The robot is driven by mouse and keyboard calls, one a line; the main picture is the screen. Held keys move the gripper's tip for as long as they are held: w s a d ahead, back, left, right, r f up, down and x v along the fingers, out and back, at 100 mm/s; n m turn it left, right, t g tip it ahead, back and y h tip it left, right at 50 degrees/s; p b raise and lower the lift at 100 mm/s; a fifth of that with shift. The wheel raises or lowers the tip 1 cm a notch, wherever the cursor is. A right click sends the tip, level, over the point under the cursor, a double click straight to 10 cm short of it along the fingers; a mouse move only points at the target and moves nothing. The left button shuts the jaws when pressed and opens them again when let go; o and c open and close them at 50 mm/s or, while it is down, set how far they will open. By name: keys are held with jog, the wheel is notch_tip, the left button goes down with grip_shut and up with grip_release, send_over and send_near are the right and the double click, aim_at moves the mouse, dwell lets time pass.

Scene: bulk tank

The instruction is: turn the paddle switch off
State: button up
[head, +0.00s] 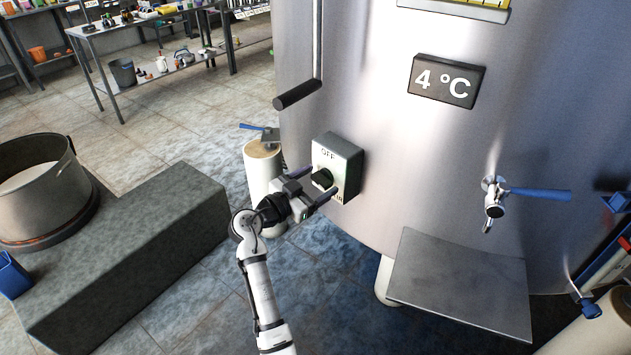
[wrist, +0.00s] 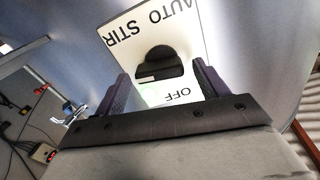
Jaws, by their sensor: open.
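The switch box (head: 350,160) is on the front of the steel tank, with a pale face plate marked OFF at its top. The dark paddle (head: 322,178) sits on that plate. In the wrist view the plate (wrist: 190,40) appears upside down, reading AUTO STIR and OFF, with the black paddle (wrist: 158,60) in its middle. My gripper (head: 321,184) is open right in front of the box. In the wrist view its two fingers (wrist: 160,72) stand either side of the paddle, with gaps showing. Whether a fingertip touches the plate I cannot tell.
A black-gripped handle (head: 298,94) hangs above the box. A pale cylinder with a blue-handled valve (head: 262,160) stands just left of it. A blue-levered tap (head: 495,195) and a steel shelf (head: 460,285) are to the right. A stone block (head: 150,240) lies at left.

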jog(key=c, duration=1)
jog(key=shift+n, duration=0.4)
jog(key=n+b, duration=0.1)
jog(key=n, duration=0.3)
jog(key=shift+a, duration=0.1)
jog(key=n, duration=0.2)
jog(key=n+p, duration=0.1)
jog(key=n, duration=0.2)
jog(key=shift+w+a+r, duration=0.15)
jog(key=shift+w, duration=0.05)
jog(key=n+p, duration=0.2)
jog(key=n, duration=0.2)
jog(key=shift+n, duration=0.4)
jog(key=shift+w+a+n+p, duration=0.15)
jog(key=shift+n+p, duration=1.6)
jog(key=shift+n, duration=0.85)
jog(key=shift+f, duration=0.2)
